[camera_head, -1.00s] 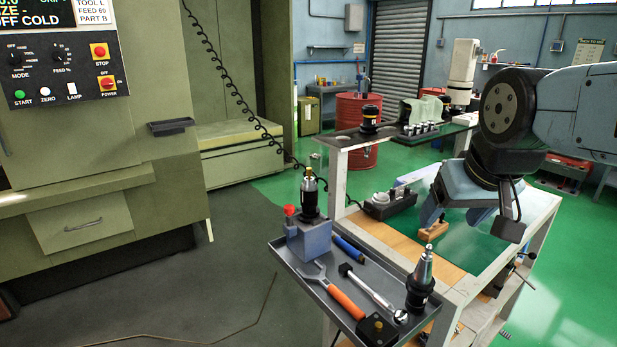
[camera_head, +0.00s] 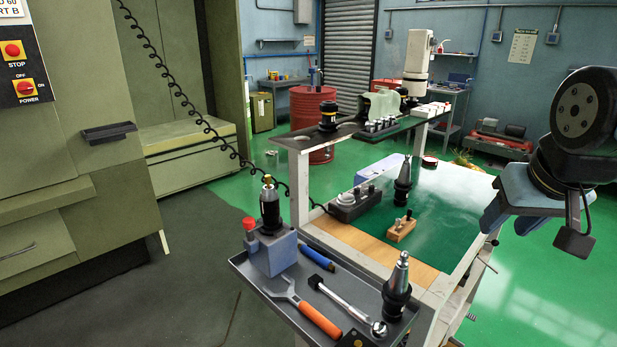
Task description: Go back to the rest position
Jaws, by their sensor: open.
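My gripper (camera_head: 522,222) hangs at the right of the view, beside the right edge of the tooling cart (camera_head: 440,300). Its blue fingers are apart, and nothing shows between them. My dark wrist is above it, and the rest of my arm is cut off by the right picture edge. On the cart's green mat (camera_head: 370,236) stand a black tool holder (camera_head: 403,188) and a small wooden block (camera_head: 401,229) with pegs, both clear of my gripper.
A grey tray (camera_head: 262,283) at the cart's front holds a tool holder in a block (camera_head: 272,240), an orange-handled wrench (camera_head: 305,308), a ratchet (camera_head: 345,303) and another tool holder (camera_head: 397,290). A raised shelf (camera_head: 345,134) spans the back. Green floor (camera_head: 550,280) is open at right.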

